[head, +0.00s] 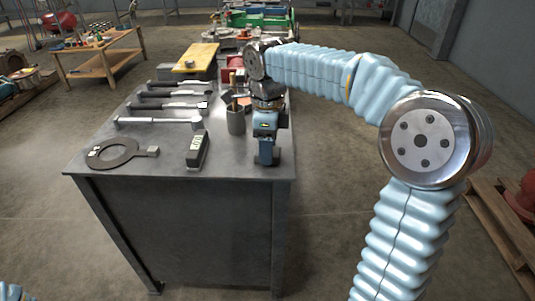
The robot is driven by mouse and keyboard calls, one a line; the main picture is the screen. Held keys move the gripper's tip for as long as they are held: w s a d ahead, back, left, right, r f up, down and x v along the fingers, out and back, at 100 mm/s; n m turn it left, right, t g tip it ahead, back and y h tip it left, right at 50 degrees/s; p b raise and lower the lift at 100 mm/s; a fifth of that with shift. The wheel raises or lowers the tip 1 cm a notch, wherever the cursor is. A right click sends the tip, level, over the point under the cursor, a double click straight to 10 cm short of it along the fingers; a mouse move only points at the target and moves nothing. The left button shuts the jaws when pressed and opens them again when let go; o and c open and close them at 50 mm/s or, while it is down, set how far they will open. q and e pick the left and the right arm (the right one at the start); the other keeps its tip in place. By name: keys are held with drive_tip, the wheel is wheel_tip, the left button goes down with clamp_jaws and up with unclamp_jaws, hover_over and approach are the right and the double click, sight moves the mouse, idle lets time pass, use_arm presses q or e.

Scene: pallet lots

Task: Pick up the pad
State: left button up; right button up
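No thing is plainly a pad. A flat yellow slab (195,57) lies on a grey block at the table's far end. I cannot tell whether either one is the pad. My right gripper (266,158) points down over the table's front right corner. Its fingers are too small and dark to show a gap or a held object. My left gripper is out of view.
The metal table (230,165) also bears a row of several hammer-like tools (160,121), a flat ring-ended tool (112,153) and a grey cup (236,120) close to my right gripper. A wooden table (100,60) stands back left; a wooden pallet (495,225) lies right.

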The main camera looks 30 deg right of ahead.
drive_tip(key=c, duration=0.5)
drive_tip(key=shift+r, duration=0.6)
drive_tip(key=s+a+r, duration=0.2)
drive_tip(key=s+r, duration=0.2)
drive_tip(key=s+a+r, duration=0.2)
drive_tip(key=s+r, duration=0.2)
drive_tip(key=s+a+r, duration=0.2)
drive_tip(key=s+r, duration=0.1)
drive_tip(key=s, duration=0.1)
drive_tip(key=shift+s+a+r+p, duration=0.2)
drive_tip(key=shift+s+r+p, duration=0.05)
drive_tip(key=shift+r+p, duration=0.15)
